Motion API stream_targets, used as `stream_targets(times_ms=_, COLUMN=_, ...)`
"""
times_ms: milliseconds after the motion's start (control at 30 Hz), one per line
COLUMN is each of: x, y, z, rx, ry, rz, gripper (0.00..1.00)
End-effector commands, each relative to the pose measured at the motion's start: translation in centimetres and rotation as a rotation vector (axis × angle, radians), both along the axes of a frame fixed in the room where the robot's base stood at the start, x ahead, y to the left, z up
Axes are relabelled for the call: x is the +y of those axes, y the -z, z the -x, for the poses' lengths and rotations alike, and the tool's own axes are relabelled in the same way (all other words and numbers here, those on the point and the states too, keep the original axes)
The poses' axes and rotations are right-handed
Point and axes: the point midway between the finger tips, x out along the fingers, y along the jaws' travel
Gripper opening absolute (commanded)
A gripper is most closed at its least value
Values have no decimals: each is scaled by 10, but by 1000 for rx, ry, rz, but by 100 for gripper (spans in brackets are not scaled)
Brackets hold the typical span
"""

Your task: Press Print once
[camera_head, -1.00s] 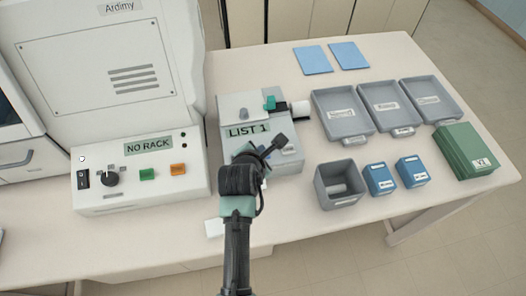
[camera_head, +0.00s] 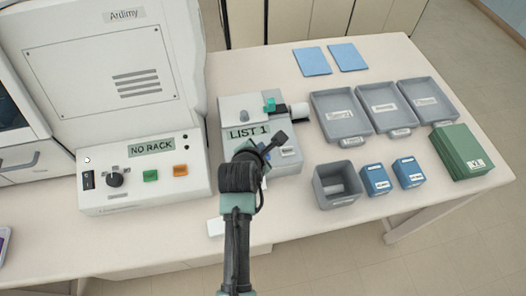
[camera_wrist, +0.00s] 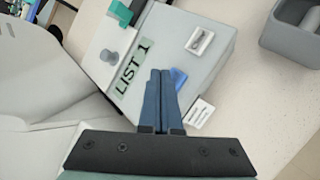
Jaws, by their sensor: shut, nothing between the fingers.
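The grey labelling machine (camera_head: 232,108) stands on the table with a green display (camera_head: 247,132) reading "LIST 1". In the wrist view the display (camera_wrist: 132,67) is left of my fingers. My gripper (camera_wrist: 160,72) is shut and empty, its fingertips over the machine's top near its front edge. A blue button (camera_wrist: 179,77) shows just right of the fingertips, partly hidden by them. A white label (camera_wrist: 198,112) lies beside it, its text too small to read. I cannot tell whether the fingers touch the button.
The stainer panel (camera_head: 145,185) reading "NO RACK" stands to the left. Right of the machine are a grey bin (camera_head: 337,200), blue boxes (camera_head: 377,180), grey trays (camera_head: 341,117) and a green box (camera_head: 461,152). A grey knob (camera_wrist: 108,56) rises from the machine's top.

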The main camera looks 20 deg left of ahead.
Motion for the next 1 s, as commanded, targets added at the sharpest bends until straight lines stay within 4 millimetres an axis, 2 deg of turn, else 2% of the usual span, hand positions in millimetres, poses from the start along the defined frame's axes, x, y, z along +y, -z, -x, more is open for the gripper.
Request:
stream_targets(times_ms=33, x=0, y=-10, z=0, rx=0, ry=0, rz=0, gripper=0)
stream_targets(times_ms=100, x=0, y=-18, z=0, rx=0, ry=0, rz=0, gripper=0)
stream_targets(times_ms=400, x=0, y=-44, z=0, rx=0, ry=0, rz=0, gripper=0)
stream_targets(times_ms=1000, x=0, y=-43, z=0, rx=0, ry=0, rz=0, gripper=0)
